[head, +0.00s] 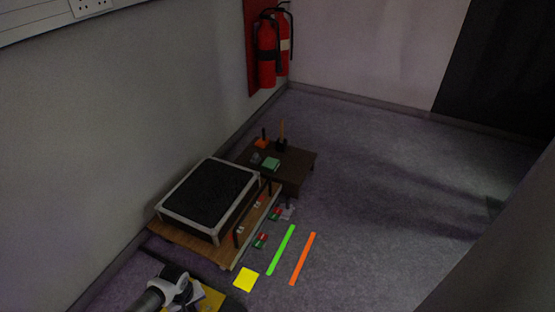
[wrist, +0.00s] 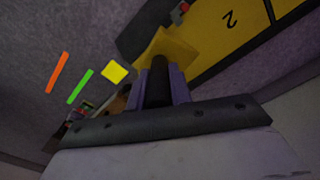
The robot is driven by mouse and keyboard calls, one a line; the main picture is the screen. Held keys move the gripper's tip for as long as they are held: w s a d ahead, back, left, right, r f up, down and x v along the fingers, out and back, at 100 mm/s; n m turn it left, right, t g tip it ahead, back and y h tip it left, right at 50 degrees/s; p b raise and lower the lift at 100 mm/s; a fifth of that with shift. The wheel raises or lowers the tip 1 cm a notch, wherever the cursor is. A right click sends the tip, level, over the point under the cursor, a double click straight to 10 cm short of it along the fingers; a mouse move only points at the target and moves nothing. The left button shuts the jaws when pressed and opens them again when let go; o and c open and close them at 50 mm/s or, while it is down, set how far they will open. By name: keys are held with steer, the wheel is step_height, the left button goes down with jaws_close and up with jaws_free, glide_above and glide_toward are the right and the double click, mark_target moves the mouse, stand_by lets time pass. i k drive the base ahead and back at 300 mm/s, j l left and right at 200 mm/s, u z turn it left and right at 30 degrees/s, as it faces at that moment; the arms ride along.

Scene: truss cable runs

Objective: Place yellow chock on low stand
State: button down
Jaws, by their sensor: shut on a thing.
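My gripper (wrist: 160,72) is shut on the yellow chock (wrist: 166,47), which shows just past the fingertips in the wrist view. The fingers hide part of the chock. In the head view my gripper (head: 190,292) is at the bottom left, low in the picture, and the chock cannot be told clearly from the yellow surface there. A dark brown low stand (head: 302,166) is beyond the wooden platform, well away from my gripper. On it are a green block (head: 271,164), an orange piece (head: 261,143) and small dark items.
A black-topped box (head: 212,196) sits on a wooden platform (head: 226,251) by the wall. A yellow square (head: 246,279), green strip (head: 281,250) and orange strip (head: 302,258) lie on the floor. A yellow panel marked 2 (wrist: 215,38) is beyond my gripper. Floor at right is clear.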

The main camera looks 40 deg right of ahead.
mark_target(293, 172)
steer(key=l, duration=0.45)
steer(key=i+l, duration=0.1)
steer(key=l, duration=0.3)
steer(key=i+l, duration=0.1)
steer(key=l, duration=0.25)
steer(key=i+l, duration=0.15)
steer(key=l, duration=0.15)
steer(key=i+l, duration=0.1)
steer(key=l, duration=0.25)
steer(key=i+l+z, duration=0.1)
steer(key=l, duration=0.25)
steer(key=i+l, duration=0.15)
steer(key=l, duration=0.2)
steer(key=i+l, duration=0.5)
steer(key=l, duration=0.2)
steer(key=i+l, duration=0.15)
steer(key=i, duration=0.2)
steer(key=i+l+z, duration=0.1)
steer(key=i, duration=0.2)
